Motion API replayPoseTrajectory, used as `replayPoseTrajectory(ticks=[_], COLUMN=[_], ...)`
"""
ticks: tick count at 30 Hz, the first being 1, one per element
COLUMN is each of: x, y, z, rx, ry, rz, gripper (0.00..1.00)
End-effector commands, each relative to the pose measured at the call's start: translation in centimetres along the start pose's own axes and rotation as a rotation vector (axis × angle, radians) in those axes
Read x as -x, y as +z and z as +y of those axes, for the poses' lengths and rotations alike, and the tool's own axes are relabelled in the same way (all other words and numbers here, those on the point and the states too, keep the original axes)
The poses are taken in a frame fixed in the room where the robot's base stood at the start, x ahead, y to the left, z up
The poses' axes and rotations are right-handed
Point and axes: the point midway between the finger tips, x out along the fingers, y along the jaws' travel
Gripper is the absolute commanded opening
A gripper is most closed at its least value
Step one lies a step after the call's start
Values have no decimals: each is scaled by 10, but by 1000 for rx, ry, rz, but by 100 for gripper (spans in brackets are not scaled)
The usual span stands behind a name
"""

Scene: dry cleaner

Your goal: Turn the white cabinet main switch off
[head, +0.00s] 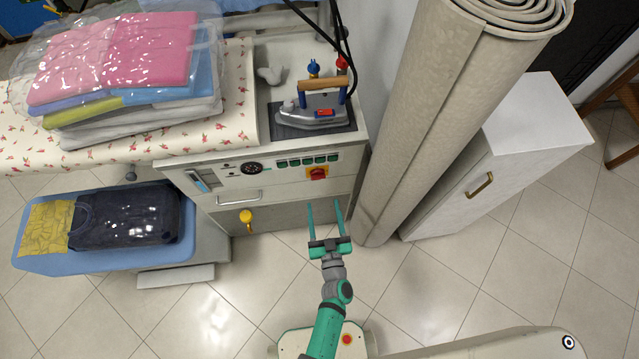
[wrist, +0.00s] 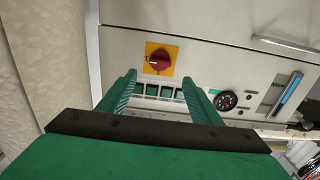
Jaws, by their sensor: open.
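The main switch (head: 317,173) is a red rotary knob on a yellow square plate. It sits on the front panel of the white cabinet (head: 230,183), under a row of green buttons. In the wrist view the switch (wrist: 159,60) shows beyond the fingertips, roughly centred between them, with a small white mark on its left side. My gripper (head: 324,203) is open and empty, its two green fingers pointing at the cabinet front, just short of the switch. The fingers (wrist: 159,78) also show in the wrist view, apart from the knob.
A rolled carpet (head: 425,110) stands close to the right of the cabinet. A smaller white cabinet (head: 500,170) is beyond it. An iron (head: 318,112) rests on top. A yellow knob (head: 246,216) sticks out low on the front. Floor around my base is partly clear.

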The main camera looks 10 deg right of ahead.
Motion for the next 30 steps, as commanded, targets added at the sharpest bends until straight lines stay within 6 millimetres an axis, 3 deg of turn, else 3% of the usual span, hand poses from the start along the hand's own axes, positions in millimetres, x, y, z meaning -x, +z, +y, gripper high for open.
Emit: replayPoseTrajectory(ticks=[9, 15, 21, 29, 30], x=[-56, -82, -94, -95, -95], y=[-2, -1, -1, -1, -1], z=[2, 1, 1, 0, 0], rx=[1, 1, 1, 1, 1], ry=[3, 2, 1, 1, 1], rz=[3, 2, 1, 1, 1], gripper=[59, 59, 59, 59, 54])
